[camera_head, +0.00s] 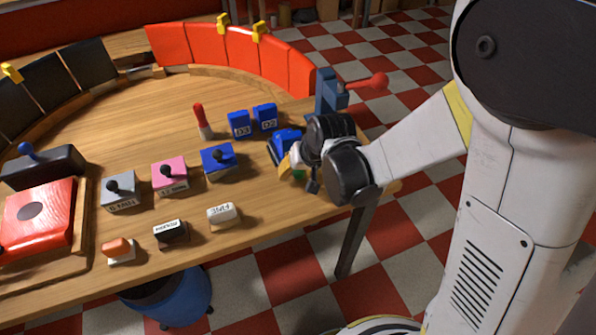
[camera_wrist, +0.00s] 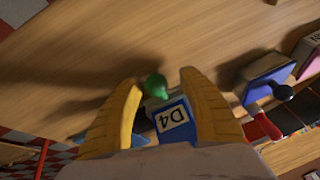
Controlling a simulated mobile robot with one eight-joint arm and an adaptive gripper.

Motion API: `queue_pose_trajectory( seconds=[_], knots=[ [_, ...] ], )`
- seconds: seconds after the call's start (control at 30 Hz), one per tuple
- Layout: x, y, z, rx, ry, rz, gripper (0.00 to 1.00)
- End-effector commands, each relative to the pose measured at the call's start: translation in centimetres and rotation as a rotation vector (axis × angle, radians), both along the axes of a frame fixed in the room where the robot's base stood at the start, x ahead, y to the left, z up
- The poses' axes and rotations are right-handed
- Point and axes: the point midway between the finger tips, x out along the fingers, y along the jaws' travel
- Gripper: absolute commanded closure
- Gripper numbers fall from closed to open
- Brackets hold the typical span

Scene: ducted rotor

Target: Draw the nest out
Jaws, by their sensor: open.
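A blue piece labelled D4 (camera_wrist: 172,118) with a rounded green knob (camera_wrist: 155,86) shows between my fingers in the wrist view. In the head view, blue parts (camera_head: 284,140) and a bit of green (camera_head: 299,174) show beside my gripper (camera_head: 297,164), near the table's right end. My gripper (camera_wrist: 160,80) is open, with one yellow finger on each side of the green knob. A gap shows on both sides, and I see no grip on it. Nothing is marked as the nest, so I cannot tell for sure which part it is. My wrist hides much of this spot in the head view.
Two blue blocks (camera_head: 252,121) stand behind, by a red-topped stick (camera_head: 202,120). Joystick boxes in blue (camera_head: 217,166), pink (camera_head: 169,180) and grey (camera_head: 118,194) stand left. A blue post with a red-knobbed lever (camera_head: 330,92) rises close behind my gripper. The front right tabletop is clear.

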Motion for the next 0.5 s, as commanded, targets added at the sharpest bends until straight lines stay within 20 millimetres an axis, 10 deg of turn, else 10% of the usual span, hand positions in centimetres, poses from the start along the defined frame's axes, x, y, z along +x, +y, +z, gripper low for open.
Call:
queue_pose_trajectory(
  seconds=[0.5],
  knots=[
    [-2.7, -1.7, 6.7, 0.000, 0.000, 0.000, 0.51]
  ],
)
